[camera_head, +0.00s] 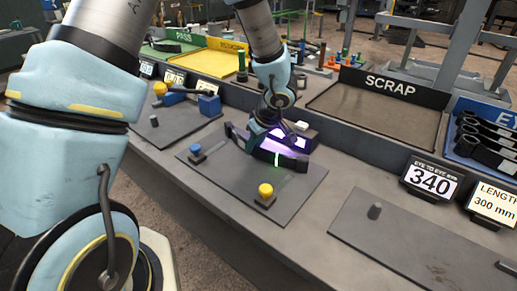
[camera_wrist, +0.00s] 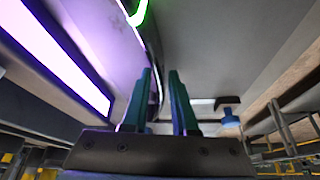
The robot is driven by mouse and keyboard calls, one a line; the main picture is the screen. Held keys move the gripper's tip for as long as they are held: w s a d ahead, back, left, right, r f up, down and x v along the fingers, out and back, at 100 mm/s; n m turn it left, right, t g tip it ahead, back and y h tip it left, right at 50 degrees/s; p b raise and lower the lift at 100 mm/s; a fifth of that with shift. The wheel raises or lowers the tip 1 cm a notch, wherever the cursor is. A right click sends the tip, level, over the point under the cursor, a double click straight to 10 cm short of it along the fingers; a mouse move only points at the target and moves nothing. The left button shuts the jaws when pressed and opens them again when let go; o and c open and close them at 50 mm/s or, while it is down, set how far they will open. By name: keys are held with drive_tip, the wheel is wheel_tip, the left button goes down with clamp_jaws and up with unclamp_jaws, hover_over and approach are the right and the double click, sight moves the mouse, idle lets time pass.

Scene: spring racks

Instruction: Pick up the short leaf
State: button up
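A dark, slightly curved leaf (camera_head: 283,160) stands on edge across a grey plate in the head view, in front of a box with a glowing violet panel. A green light line falls on it. My gripper (camera_head: 256,143) is down at the leaf's left part; the arm hides some of the leaf. In the wrist view, my gripper's two teal fingers (camera_wrist: 161,75) are apart. The thin curved edge of the leaf (camera_wrist: 155,50) runs down into the gap between them, nearer the left finger. Firm contact on both sides does not show.
On the plate (camera_head: 235,185) stand a blue-capped post (camera_head: 195,152) and a yellow-capped post (camera_head: 265,192). The violet-lit box (camera_head: 293,136) is close behind the leaf. A SCRAP tray (camera_head: 365,110) lies behind, with 340 sign (camera_head: 431,181) to the right. The bench front is clear.

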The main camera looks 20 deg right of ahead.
clamp_jaws()
drive_tip(key=shift+w+r, duration=0.1)
drive_tip(key=shift+r, duration=0.05)
idle(0.4)
